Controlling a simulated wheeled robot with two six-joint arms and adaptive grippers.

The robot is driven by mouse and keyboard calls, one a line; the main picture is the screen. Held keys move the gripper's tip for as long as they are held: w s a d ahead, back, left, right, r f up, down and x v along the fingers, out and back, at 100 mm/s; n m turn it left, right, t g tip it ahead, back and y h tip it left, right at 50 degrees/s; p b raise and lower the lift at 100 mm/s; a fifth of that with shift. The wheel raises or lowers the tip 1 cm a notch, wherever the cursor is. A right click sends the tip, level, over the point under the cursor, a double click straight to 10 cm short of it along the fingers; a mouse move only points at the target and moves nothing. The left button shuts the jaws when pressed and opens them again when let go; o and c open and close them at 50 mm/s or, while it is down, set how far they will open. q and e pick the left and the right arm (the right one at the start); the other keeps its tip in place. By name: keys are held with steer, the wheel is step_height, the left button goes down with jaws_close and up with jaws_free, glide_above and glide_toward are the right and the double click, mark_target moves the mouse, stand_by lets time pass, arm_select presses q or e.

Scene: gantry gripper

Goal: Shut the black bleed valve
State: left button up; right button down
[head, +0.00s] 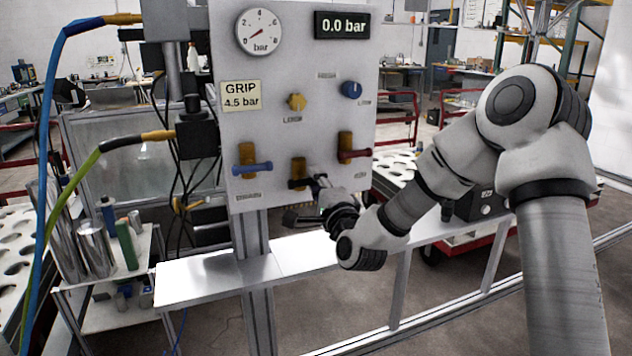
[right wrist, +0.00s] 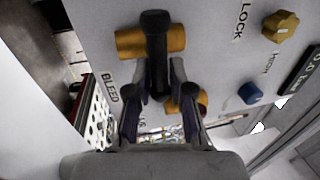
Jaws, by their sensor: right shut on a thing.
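The black bleed valve has a brass body (head: 298,168) low on the white panel, between a blue-handled and a red-handled valve. Its black handle (head: 295,184) lies across the upright brass body in the head view, partly hidden by my gripper. In the right wrist view the handle (right wrist: 156,50) also crosses the brass body (right wrist: 130,42), beside the BLEED label. My right gripper (head: 318,183) comes from the right and is shut on the handle's free end. Its two fingers (right wrist: 160,85) sit on either side of it in the wrist view. My left gripper is not in view.
The red handle (head: 355,154) is close to the right of my gripper, and the blue handle (head: 252,168) is to the left. A gauge (head: 259,32) and a display reading 0.0 bar (head: 342,25) are above. A metal shelf (head: 210,278) runs below the panel.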

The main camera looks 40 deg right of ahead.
steer(key=c, duration=1.1)
jaws_free()
steer(key=shift+w, duration=0.1)
steer(key=shift+c, duration=0.2)
steer(key=v, duration=0.7)
steer(key=shift+s, duration=0.25)
steer(key=shift+a+f, duration=0.1)
steer(key=shift+f, duration=0.15)
